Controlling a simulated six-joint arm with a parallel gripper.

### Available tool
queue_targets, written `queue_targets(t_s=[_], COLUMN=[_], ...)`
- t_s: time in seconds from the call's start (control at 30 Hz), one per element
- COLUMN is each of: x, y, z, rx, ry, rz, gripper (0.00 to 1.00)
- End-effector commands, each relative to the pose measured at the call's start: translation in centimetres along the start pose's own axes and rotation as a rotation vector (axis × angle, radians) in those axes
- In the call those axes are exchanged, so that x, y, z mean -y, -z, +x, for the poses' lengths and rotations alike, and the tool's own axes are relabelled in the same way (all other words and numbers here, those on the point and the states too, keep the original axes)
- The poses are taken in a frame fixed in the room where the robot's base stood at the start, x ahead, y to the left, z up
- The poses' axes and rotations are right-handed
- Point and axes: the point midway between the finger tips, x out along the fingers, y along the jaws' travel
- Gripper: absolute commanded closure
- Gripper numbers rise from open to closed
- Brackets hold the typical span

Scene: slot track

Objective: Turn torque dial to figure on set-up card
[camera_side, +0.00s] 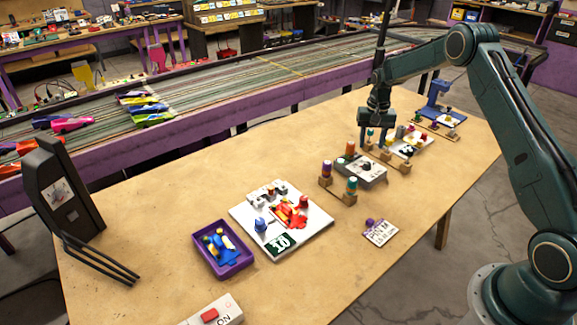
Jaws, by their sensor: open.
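A grey box (373,178) with a small dark round part, probably the torque dial (367,166), stands right of the table's middle. An orange-brown cylinder rises at its back left. The dial's setting is too small to read. A white card (381,233) with dark print, probably the set-up card, lies near the table's front right edge with a purple knob at its top. I cannot read its figure for certain. My gripper (377,143) points down, open, above and behind the grey box, apart from the dial. Nothing shows clearly held in it.
Wooden stands with coloured-handled pieces (352,184) flank the box. A white board (314,239) with a red car and a purple tray (246,262) stand left. A blue press (440,100) is at the far right. The front right tabletop is mostly clear.

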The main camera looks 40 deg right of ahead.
Motion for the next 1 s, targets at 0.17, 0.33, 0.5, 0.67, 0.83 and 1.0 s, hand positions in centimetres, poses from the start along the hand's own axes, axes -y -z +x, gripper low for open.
queue_targets(t_s=[0.17, 0.33, 0.5, 0.67, 0.83, 1.0], x=[0.0, 0.0, 0.0, 0.0, 0.0, 0.0], y=[-0.1, -0.1, 0.0, 0.0, 0.0, 0.0], z=[2.9, 5.3, 7.0, 7.7, 7.8, 7.8], rx=[0.003, 0.002, 0.001, 0.001, 0.0, 0.0], ry=[-0.001, 0.0, 0.0, 0.0, 0.0, 0.0], rz=[0.0, 0.0, 0.0, 0.0, 0.0, 0.0], gripper=[0.55, 0.55, 0.55, 0.55, 0.55, 0.61])
